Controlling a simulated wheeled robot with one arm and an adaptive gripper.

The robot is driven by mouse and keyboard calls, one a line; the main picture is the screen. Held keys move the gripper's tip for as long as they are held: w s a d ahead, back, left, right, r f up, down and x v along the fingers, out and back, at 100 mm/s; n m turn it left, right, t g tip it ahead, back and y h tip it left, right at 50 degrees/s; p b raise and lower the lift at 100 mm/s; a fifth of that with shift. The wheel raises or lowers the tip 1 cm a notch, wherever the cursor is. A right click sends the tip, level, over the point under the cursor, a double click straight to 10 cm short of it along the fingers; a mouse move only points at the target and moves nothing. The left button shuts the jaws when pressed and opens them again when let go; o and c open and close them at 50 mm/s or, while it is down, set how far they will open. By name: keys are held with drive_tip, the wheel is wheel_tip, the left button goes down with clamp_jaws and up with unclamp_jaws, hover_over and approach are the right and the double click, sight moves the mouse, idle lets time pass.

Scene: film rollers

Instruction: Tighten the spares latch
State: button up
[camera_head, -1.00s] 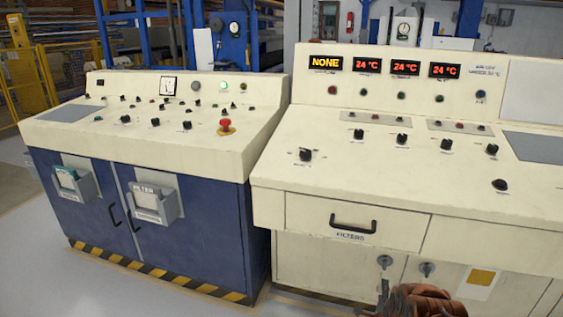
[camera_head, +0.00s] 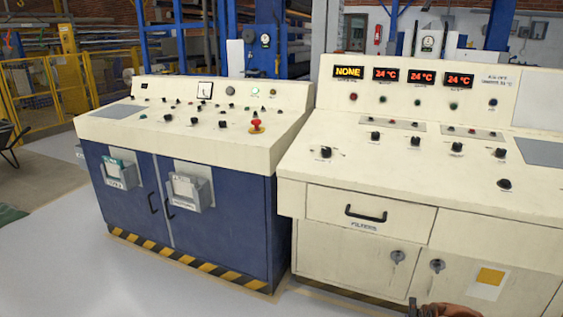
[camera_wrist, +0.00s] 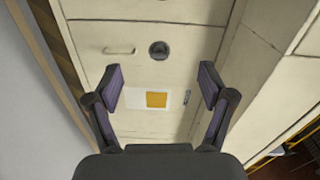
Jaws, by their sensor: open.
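Two grey latches sit on the lower doors of the cream cabinet, a left latch (camera_head: 397,257) and a right latch (camera_head: 437,266). I cannot read which one is marked spares. In the wrist view, a dark round knob (camera_wrist: 158,50) and a pale bar (camera_wrist: 120,50) show on a cream front, above a white label with a yellow square. My gripper (camera_wrist: 160,80) is open and empty, its fingers spread on either side of that label, with the knob beyond the fingertips. In the head view only a bit of my arm end shows at the bottom edge.
A drawer marked FILTERS (camera_head: 366,213) with a black handle is above the latches. The yellow-square label (camera_head: 490,277) is right of them. A blue cabinet (camera_head: 225,225) with two holders stands left. Grey floor (camera_head: 120,270) in front is clear.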

drive_tip(key=w+a+r+n+g+y, duration=0.1)
drive_tip(key=a+r+n+g, duration=0.1)
drive_tip(key=r+n+g, duration=0.3)
drive_tip(key=w+a+r+n+g+y, duration=0.1)
drive_tip(key=a+r+n+y, duration=0.15)
drive_tip(key=r, duration=0.55)
drive_tip(key=s+a+r+n+g, duration=0.5)
drive_tip(key=s+a+r, duration=0.45)
drive_tip(key=s, duration=0.25)
drive_tip(key=s+a+r+n+g+y, duration=0.1)
drive_tip(key=s+a+r+n+g, duration=0.3)
drive_tip(key=s, duration=0.9)
drive_tip(key=s+a+r+n+g+y, duration=0.15)
drive_tip(key=s+a+r, duration=0.45)
drive_tip(key=s, duration=0.7)
drive_tip(key=s+a+r+n+g+y, duration=0.1)
drive_tip(key=s+a+r+n+g, duration=0.3)
drive_tip(key=s, duration=0.9)
wheel_tip(320, 180, up, 22)
drive_tip(key=t+p, duration=0.2)
drive_tip(key=p, duration=1.8)
drive_tip(key=shift+s+a+r, duration=0.2)
drive_tip(key=shift+s+a, duration=0.15)
